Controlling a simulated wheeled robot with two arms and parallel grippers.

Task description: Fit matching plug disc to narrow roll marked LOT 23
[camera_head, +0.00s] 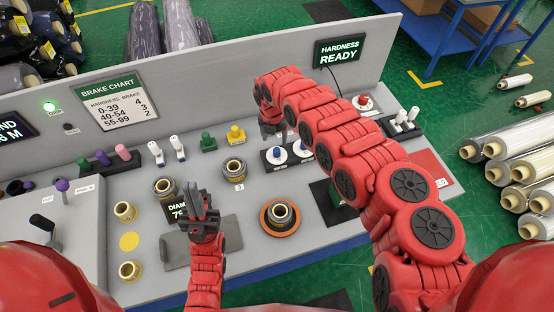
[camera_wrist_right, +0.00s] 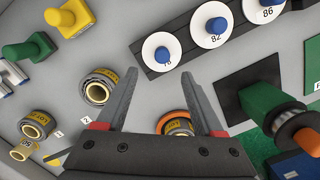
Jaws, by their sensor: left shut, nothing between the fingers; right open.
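Three white plug discs with blue knobs, marked 78 (camera_wrist_right: 162,55), 82 (camera_wrist_right: 212,27) and 86 (camera_wrist_right: 266,8), sit on a dark rack. Two discs show in the head view (camera_head: 278,155). A narrow roll (camera_head: 281,214) stands on an orange-rimmed round base; its yellow label (camera_wrist_right: 178,126) starts with LOT, number unreadable. Other narrow rolls stand at left (camera_head: 166,188) and centre (camera_head: 235,168). I cannot tell which is LOT 23. My right gripper (camera_wrist_right: 160,100) is open and empty above the bench, near the rack. My left gripper (camera_head: 194,192) is shut and empty, partly covering the DIAM display.
Green (camera_head: 208,141) and yellow (camera_head: 236,134) knobbed blocks stand behind the rolls. Small yellow rolls (camera_head: 125,212) are at left.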

